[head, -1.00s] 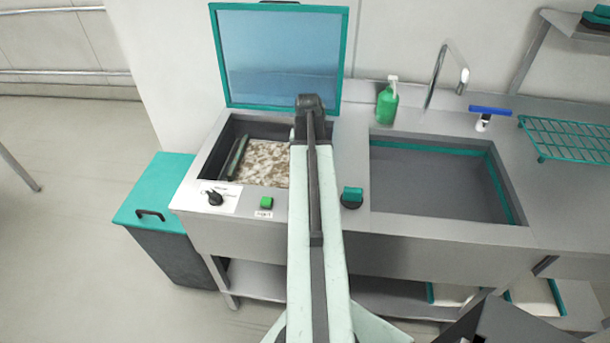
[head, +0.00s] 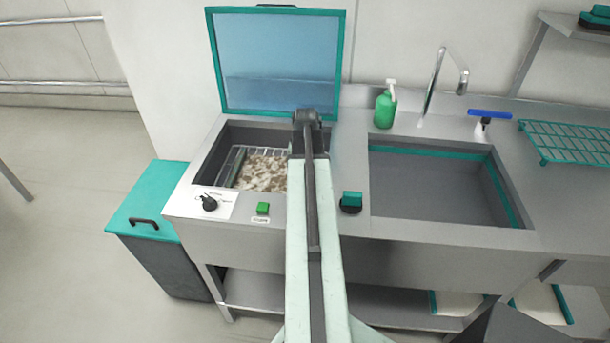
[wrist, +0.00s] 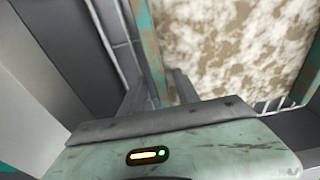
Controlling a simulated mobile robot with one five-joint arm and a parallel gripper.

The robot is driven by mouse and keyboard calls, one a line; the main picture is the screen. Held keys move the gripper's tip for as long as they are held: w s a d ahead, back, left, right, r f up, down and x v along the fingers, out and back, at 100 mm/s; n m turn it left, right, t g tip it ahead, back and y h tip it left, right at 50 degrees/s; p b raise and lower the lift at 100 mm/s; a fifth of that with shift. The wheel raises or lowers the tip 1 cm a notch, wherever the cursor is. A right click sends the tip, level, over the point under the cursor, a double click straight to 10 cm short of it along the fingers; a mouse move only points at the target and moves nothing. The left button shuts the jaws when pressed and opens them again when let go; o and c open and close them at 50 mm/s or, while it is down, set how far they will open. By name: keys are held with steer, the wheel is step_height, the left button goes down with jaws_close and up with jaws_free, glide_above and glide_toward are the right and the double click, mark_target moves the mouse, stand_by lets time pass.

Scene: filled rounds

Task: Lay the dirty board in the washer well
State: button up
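The dirty board (head: 262,172) is pale with brown stains and a teal edge strip. In the head view it is inside the washer well (head: 208,160), partly hidden by my arm; I cannot tell whether it rests on the wire rack (head: 262,151). In the wrist view the board (wrist: 235,45) fills the upper right, its teal edge running down between the fingers. My gripper (wrist: 160,92) appears shut on that edge, down inside the well; the head view hides it behind my arm. The well's teal-framed lid (head: 278,60) stands open.
A knob (head: 209,203) and green button (head: 263,208) sit on the front counter edge. Right of the well are a teal-topped scrubber (head: 351,202), an empty-looking sink (head: 430,190), a green soap bottle (head: 385,108) and a faucet (head: 434,85). A teal-lidded bin (head: 150,205) stands left.

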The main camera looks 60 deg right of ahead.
step_height(320, 180, up, 12)
steer(key=a+p, duration=0.1)
steer(key=p, duration=1.1)
steer(key=shift+s+a+r, duration=0.15)
steer(key=shift+s, duration=0.2)
steer(key=w+a+n, duration=0.3)
steer(key=w+a, duration=0.2)
steer(key=a, duration=0.7)
steer(key=w+a+n, duration=0.3)
steer(key=w+a, duration=0.3)
steer(key=a, duration=0.7)
steer(key=w+a+n+y, duration=0.1)
steer(key=w+a+n, duration=0.2)
steer(key=a, duration=1)
steer(key=shift+w+a+n, duration=0.1)
steer(key=shift+w+n, duration=0.3)
steer(key=shift+w, duration=0.8)
steer(key=a+n, duration=0.2)
steer(key=a, duration=1)
steer(key=shift+s+n+g, duration=0.3)
steer(key=shift+s+n, duration=0.05)
steer(key=shift+n, duration=0.05)
